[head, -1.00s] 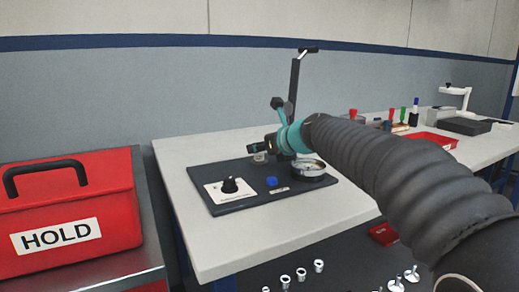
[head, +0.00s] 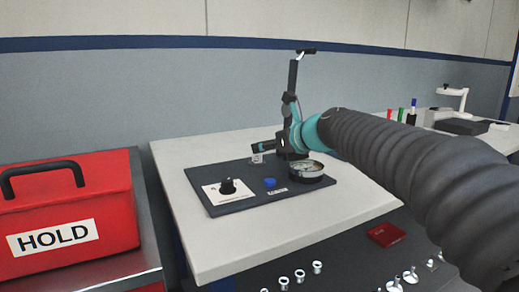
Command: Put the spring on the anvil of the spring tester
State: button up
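The spring tester stands on the white bench, with a dark base plate (head: 240,203), an upright column (head: 293,78) with a lever on top, and a round dial gauge (head: 303,171). My gripper (head: 256,149) is at the tester, left of the column and above the back of the base plate, seen small and from the side. A small pale, clear-looking piece (head: 257,158) shows just under its tip; I cannot tell whether it is the spring or part of the tester. The anvil is not clearly visible, hidden around my gripper and wrist. Whether the fingers are open or shut is not discernible.
The base plate carries a black knob (head: 228,186) on a white panel and a blue button (head: 270,182). A red HOLD box (head: 70,205) stands at the left. The bench's left front (head: 215,245) is clear.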

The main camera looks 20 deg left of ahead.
jog(key=v, duration=0.7)
jog(key=shift+f, duration=0.1)
